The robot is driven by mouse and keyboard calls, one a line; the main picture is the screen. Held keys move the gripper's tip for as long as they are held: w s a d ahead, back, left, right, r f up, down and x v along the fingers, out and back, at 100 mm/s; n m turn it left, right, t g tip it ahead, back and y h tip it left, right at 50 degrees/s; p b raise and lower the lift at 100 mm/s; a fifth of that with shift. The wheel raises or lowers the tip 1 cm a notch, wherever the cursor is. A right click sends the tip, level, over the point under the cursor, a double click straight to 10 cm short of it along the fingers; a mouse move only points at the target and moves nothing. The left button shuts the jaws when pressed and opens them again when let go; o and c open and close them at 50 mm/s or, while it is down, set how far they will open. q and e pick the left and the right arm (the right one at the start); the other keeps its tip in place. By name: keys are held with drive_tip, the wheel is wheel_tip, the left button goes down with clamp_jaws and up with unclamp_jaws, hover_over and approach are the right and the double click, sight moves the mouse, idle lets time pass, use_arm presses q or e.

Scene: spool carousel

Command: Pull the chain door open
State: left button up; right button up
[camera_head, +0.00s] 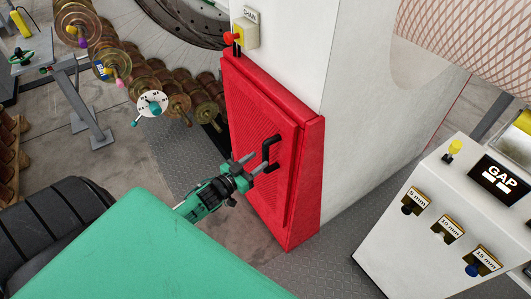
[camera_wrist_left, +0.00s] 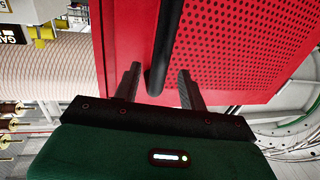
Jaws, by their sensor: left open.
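The chain door (camera_head: 262,140) is a red perforated panel in a red frame on the side of a white housing, and it looks shut. Its black bar handle (camera_head: 269,152) stands out near the door's right edge. My left gripper (camera_head: 259,163) is at the handle, with its fingers pointing at the door. In the left wrist view the handle (camera_wrist_left: 166,45) runs between the two open fingers of my left gripper (camera_wrist_left: 158,78), one on each side. I cannot tell whether either finger touches it. My right gripper is not in view.
A chain switch box (camera_head: 246,32) with a red knob is above the door. A white GAP console (camera_head: 440,215) with several labelled knobs stands at the right. Tread-plate floor (camera_head: 185,150) lies in front.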

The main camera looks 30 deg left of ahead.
sight(265, 154)
use_arm(q)
drive_tip(key=shift+w+d+p, duration=0.2)
drive_tip(key=shift+w+d, duration=0.05)
drive_tip(key=shift+w, duration=0.95)
drive_tip(key=shift+w+d+p, duration=0.15)
drive_tip(key=shift+w+d, duration=0.1)
drive_tip(key=shift+w, duration=0.95)
clamp_jaws()
